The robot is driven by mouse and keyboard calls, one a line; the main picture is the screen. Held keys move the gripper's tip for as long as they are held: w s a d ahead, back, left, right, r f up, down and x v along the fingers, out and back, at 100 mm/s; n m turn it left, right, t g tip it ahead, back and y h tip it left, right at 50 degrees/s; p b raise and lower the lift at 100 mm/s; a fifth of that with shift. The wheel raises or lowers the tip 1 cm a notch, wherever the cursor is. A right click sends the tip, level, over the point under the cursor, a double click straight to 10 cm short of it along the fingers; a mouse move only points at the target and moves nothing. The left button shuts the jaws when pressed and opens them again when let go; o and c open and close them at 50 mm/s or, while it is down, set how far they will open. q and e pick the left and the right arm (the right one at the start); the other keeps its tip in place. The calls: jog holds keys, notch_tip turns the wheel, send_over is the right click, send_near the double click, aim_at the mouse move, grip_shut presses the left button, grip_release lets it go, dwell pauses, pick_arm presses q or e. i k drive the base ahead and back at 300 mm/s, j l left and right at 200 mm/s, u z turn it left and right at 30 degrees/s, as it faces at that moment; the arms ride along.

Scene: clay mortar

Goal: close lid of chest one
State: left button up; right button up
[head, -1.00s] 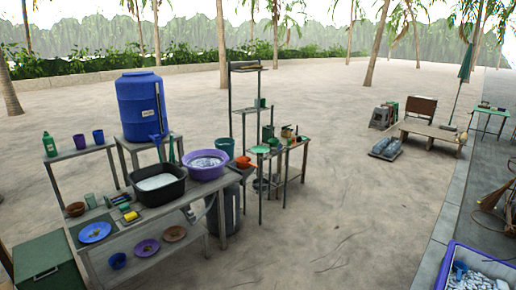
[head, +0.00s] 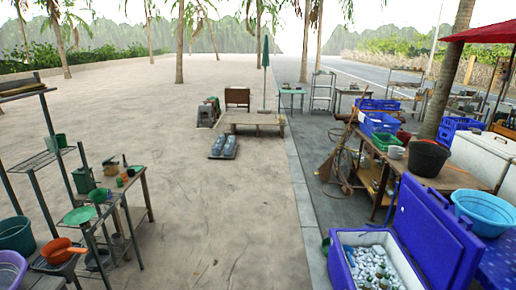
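A blue chest (head: 341,272) stands at the lower right of the head view, its bottom cut off by the frame edge. Its blue lid (head: 434,236) is open and leans back to the right, tilted up. Inside lie white ice and several bottles or cans (head: 372,262). I cannot tell whether this is chest one. A white chest (head: 482,158) stands farther back at the right and looks shut. Neither of my grippers is in view.
A wooden table (head: 440,180) with a black tub (head: 427,157) and blue crates (head: 380,122) stands behind the blue chest. A light blue basin (head: 484,207) is to its right. Metal shelves (head: 52,155) stand at the left. Open sandy ground (head: 225,215) fills the middle.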

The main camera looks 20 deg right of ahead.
aim_at(449, 256)
jog(key=i+l+z, duration=0.2)
jog(key=i+z, duration=0.2)
jog(key=i, duration=0.6)
jog(key=i+j+z, duration=0.15)
jog(key=i+z, duration=0.2)
jog(key=i, duration=0.65)
